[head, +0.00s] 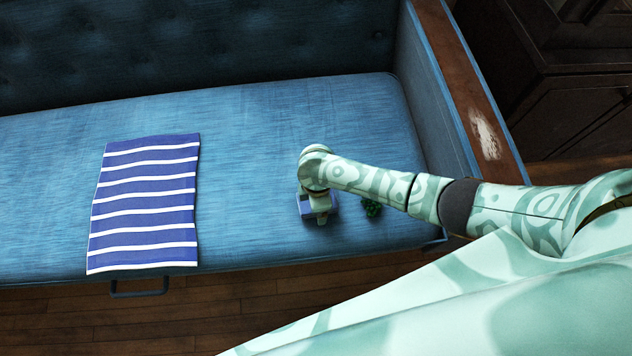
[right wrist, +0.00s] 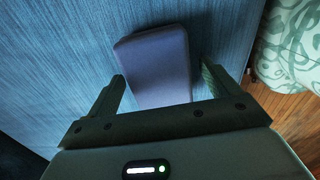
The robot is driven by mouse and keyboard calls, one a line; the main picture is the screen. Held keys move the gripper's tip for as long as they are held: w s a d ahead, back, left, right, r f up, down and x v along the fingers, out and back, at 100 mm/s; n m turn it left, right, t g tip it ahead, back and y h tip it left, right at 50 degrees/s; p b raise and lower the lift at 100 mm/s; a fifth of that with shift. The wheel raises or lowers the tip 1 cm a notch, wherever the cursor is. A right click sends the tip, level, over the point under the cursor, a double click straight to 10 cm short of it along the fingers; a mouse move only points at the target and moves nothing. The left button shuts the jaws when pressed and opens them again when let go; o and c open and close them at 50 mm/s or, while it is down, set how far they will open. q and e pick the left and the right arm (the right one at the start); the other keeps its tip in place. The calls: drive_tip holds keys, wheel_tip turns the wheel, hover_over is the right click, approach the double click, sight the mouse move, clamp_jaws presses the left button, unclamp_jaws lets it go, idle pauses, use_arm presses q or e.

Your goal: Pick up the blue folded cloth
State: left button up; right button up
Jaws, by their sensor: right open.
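A small blue folded cloth (head: 304,208) lies on the blue sofa seat (head: 255,130), partly hidden under my right gripper (head: 320,217). In the right wrist view the cloth (right wrist: 155,65) is a smooth, rounded, purplish-blue block. My right gripper (right wrist: 163,75) is open, with one finger towards each side of the cloth's near end. I cannot tell whether the fingers touch it. My left gripper is not in view.
A larger blue-and-white striped cloth (head: 145,205) lies flat on the seat to the left. The sofa's wooden armrest (head: 470,85) stands at right. Open seat lies between the cloths.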

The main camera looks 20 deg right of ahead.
drive_tip(key=c, duration=1.1)
drive_tip(key=shift+r+p, duration=0.45)
drive_tip(key=shift+r, duration=0.2)
wheel_tip(320, 180, up, 4)
drive_tip(key=p, duration=0.2)
drive_tip(key=shift+s+f+p, duration=0.15)
drive_tip(key=shift+f+p, duration=0.05)
drive_tip(key=shift+p, duration=0.15)
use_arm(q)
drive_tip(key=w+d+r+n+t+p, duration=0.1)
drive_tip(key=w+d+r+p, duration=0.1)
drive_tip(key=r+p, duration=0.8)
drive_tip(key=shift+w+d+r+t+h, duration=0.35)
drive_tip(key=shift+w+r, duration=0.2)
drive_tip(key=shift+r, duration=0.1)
use_arm(e)
drive_tip(key=s+r, duration=0.2)
drive_tip(key=s, duration=0.2)
drive_tip(key=s+r, duration=0.3)
drive_tip(key=s, duration=0.2)
drive_tip(key=s+r, duration=0.3)
drive_tip(key=s, duration=0.1)
drive_tip(key=shift+s+d, duration=0.2)
drive_tip(key=shift+s, duration=0.15)
drive_tip(key=shift+o, duration=0.6)
